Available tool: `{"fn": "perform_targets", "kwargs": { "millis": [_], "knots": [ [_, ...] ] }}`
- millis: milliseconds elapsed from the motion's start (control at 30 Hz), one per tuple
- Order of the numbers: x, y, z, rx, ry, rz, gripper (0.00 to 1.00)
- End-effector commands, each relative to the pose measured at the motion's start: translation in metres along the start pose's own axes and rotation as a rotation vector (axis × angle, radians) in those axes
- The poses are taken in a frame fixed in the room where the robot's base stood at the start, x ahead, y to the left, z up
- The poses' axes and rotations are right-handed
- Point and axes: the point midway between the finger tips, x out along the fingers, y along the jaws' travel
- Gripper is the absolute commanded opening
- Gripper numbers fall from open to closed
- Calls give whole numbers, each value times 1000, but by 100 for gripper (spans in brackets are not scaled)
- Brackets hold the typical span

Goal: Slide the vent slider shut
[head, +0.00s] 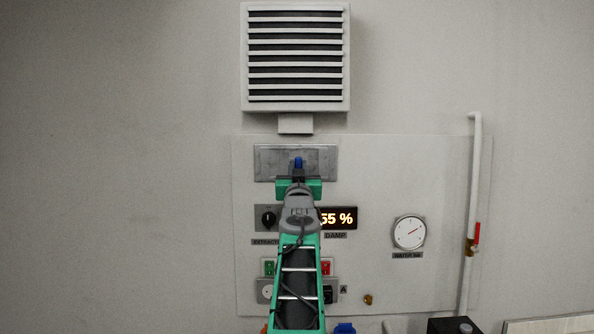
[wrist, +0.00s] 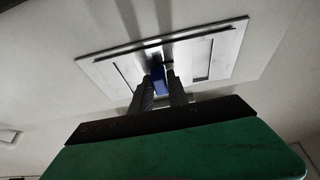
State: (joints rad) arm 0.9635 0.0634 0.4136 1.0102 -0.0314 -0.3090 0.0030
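The vent slider is a grey metal plate (head: 325,160) on the wall panel with a small blue knob (head: 298,162) near its middle. In the wrist view the plate (wrist: 225,55) shows a slot line along its far edge and dark rectangular recesses on both sides of the blue knob (wrist: 158,72). My gripper (head: 298,173) is right at the knob, reaching up from below. In the wrist view my gripper's two dark fingers (wrist: 162,82) stand close on either side of the knob and appear shut on it. Finger contact is partly hidden.
A louvred vent box (head: 295,57) is above the plate. Below are a black extractor knob (head: 268,218), a lit "55 %" damp display (head: 340,218), a water dial (head: 409,232) and green and red buttons (head: 326,268). A white pipe with a red valve lever (head: 477,232) runs at right.

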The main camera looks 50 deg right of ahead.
Motion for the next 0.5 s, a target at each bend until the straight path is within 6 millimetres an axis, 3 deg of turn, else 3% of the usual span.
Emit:
{"fn": "perform_targets", "kwargs": {
  "millis": [233, 500],
  "knots": [
    [0, -2, 0, 1, 0, -3, 39],
    [-1, 0, 0, 0, 0, -1, 40]
  ]
}}
